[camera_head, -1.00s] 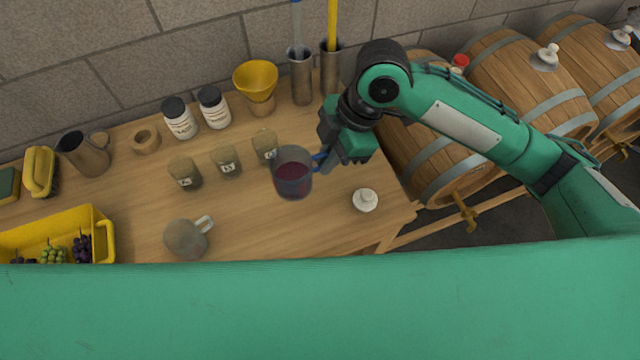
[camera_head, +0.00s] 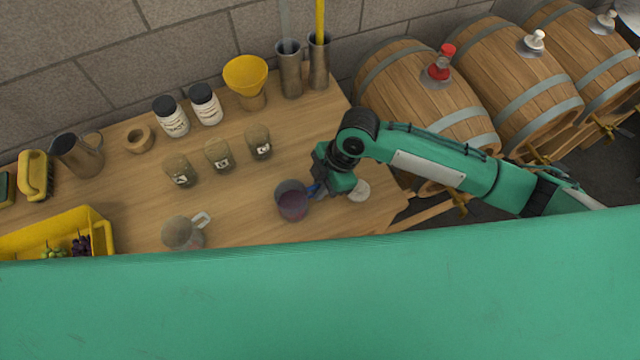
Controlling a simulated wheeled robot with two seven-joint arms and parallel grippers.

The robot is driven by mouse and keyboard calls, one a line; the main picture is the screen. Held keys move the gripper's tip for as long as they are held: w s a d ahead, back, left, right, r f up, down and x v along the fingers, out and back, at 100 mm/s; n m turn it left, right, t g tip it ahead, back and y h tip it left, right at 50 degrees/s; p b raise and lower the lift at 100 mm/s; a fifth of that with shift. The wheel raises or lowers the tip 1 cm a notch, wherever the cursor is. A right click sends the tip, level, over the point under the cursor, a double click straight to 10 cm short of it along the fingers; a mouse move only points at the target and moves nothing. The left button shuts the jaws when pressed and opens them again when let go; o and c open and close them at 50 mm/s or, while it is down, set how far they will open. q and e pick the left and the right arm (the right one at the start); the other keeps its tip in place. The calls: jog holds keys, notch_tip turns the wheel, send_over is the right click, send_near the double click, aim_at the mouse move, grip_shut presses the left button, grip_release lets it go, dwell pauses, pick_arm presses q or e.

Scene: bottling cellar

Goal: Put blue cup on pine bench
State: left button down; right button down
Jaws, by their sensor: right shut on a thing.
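The blue cup (camera_head: 291,203), see-through with dark red liquid inside, is upright at the front right part of the pine bench (camera_head: 245,180). My right gripper (camera_head: 318,190) is shut on its blue handle, at the cup's right side. The cup is at or very near the bench top; I cannot tell whether its base touches. My left gripper is not in view.
Labelled glasses (camera_head: 218,155) stand behind the cup. A clear mug (camera_head: 184,233) is to its left, and a white round object (camera_head: 359,190) is beside my gripper. A yellow crate (camera_head: 98,228) stands far left; barrels (camera_head: 425,92) are on the right.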

jog(key=shift+f, duration=0.1)
jog(key=c, duration=1.5)
grip_release()
jog(key=shift+c, duration=0.2)
jog(key=b+v, duration=0.1)
jog(key=v, duration=1.1)
